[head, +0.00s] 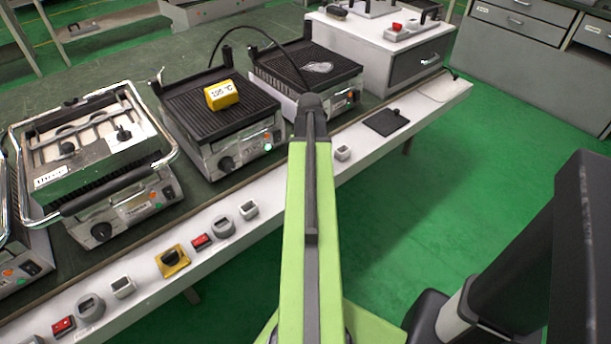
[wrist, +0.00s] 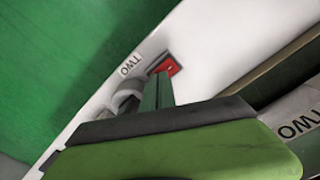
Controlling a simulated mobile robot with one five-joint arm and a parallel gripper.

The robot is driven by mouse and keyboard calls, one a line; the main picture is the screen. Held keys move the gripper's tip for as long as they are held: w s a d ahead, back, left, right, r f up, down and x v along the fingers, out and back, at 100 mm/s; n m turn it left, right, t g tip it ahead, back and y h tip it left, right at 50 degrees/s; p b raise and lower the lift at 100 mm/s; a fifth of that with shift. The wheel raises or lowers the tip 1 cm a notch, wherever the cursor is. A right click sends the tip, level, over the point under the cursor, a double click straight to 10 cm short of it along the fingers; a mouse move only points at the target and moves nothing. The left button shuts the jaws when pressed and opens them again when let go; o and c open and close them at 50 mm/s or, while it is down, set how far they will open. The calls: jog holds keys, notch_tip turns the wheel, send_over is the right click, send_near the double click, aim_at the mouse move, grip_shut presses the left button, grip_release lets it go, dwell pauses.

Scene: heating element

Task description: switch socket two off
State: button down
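The red switch (wrist: 168,66) sits on the white panel strip in the wrist view, beside a printed TWO label (wrist: 131,64). A grey round socket (wrist: 128,92) is next to it, partly covered by my gripper. The narrow dark tip of my gripper (wrist: 157,90) lies close below the switch; I cannot tell whether it touches. In the head view my green arm reaches forward over the panel strip (head: 375,150) and hides the part beneath it. The fingers are not clear there. Which way the switch is tipped is too small to tell.
Several contact grills stand along the table, one with a yellow 125 °C block (head: 222,95) on it. Other red switches (head: 201,241) and a yellow-based knob (head: 173,259) line the strip. A white drawer box (head: 385,50) stands at the back right.

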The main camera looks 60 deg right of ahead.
notch_tip(320, 180, up, 7)
jog(key=p, duration=0.7)
dwell(0.4)
